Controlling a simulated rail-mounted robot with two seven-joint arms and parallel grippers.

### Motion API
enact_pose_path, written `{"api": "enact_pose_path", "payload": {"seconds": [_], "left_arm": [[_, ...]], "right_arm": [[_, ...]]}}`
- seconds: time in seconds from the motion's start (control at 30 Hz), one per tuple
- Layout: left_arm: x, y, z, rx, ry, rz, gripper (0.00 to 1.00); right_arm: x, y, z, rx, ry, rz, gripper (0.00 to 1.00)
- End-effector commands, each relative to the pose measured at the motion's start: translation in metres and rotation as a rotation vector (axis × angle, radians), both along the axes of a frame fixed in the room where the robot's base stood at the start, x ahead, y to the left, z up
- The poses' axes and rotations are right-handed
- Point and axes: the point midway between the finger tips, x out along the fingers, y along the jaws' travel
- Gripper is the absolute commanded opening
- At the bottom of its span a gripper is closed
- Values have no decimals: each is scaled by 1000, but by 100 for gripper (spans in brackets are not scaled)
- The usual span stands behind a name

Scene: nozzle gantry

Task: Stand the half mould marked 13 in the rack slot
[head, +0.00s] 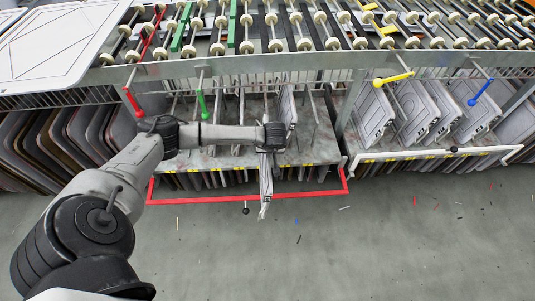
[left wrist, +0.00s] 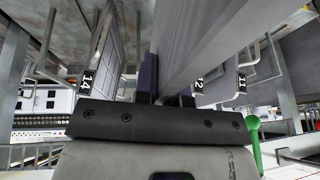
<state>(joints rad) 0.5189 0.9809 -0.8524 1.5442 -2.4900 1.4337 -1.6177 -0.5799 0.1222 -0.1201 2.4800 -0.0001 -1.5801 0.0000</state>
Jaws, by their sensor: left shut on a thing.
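My left gripper (head: 272,143) is at the front of the rack (head: 222,157), shut on a thin grey half mould (head: 265,188). The mould stands on edge, and its near end sticks out past the rack's front edge. In the left wrist view the mould (left wrist: 205,45) runs up and away between the gripper's dark fingers (left wrist: 163,85). Black tags with 14 (left wrist: 87,82), 12 (left wrist: 199,86) and 11 (left wrist: 241,83) flank it, with 14 on one side and 12 and 11 on the other. The held mould's own number is not readable. My right gripper is not in view.
Another mould (head: 288,105) stands upright in the rack just right of my gripper. A red bar (head: 250,199) runs along the rack's front. Red (head: 134,104) and green (head: 203,106) levers hang at left. More moulds (head: 372,112) stand at right. The floor in front is open.

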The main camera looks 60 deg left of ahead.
Motion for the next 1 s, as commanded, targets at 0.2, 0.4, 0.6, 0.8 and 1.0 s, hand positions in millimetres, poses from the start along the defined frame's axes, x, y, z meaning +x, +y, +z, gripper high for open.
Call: {"api": "enact_pose_path", "payload": {"seconds": [0.2,0.4,0.6,0.8,1.0], "left_arm": [[7,11,1,2,-5,1,0],[13,21,1,2,-7,2,0],[18,30,0,2,-6,2,0],[24,40,0,2,-6,2,0],[29,49,0,2,-7,2,0]], "right_arm": [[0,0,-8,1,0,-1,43],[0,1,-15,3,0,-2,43],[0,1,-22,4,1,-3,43],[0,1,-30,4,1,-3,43],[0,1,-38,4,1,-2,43]]}}
